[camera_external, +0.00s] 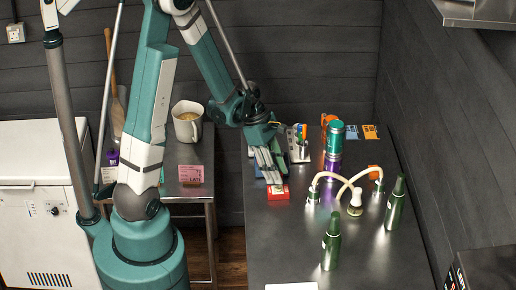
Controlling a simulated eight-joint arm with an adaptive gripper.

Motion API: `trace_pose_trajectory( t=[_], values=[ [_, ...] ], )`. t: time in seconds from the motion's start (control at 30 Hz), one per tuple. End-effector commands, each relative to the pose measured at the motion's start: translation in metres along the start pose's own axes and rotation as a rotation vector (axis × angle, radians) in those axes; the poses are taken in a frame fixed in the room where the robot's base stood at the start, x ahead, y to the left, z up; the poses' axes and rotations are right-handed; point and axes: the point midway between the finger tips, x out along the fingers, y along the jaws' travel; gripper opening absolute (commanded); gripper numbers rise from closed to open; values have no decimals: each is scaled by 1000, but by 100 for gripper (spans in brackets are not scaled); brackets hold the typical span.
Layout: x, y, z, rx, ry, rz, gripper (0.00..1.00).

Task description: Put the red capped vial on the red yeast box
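The red yeast box (278,192) is a small red block with a pale mark, low on the left part of the dark table. My gripper (272,180) points down just above and behind it in this view. Its fingers look close together, but I cannot tell whether they are shut or hold anything. I cannot make out the red capped vial; it may be hidden by my gripper or too small to see. A pale rack (299,154) with orange and blue items stands just right of my gripper.
A teal and purple bottle (333,145) stands right of the rack. Pale curved tubes (331,176) and green bottles (331,243), (396,205) stand farther right and in front. Orange and blue cards (361,132) lie at the back.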

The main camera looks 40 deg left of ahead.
Motion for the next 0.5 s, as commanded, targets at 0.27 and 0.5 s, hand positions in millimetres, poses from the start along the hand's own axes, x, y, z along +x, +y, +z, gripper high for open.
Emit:
trace_pose_trajectory(
  t=[0.27, 0.5],
  values=[
    [0, 0, 0, 0, 0, 0, 31],
    [-5, 0, 1, 0, 0, 0, 31]
  ],
)
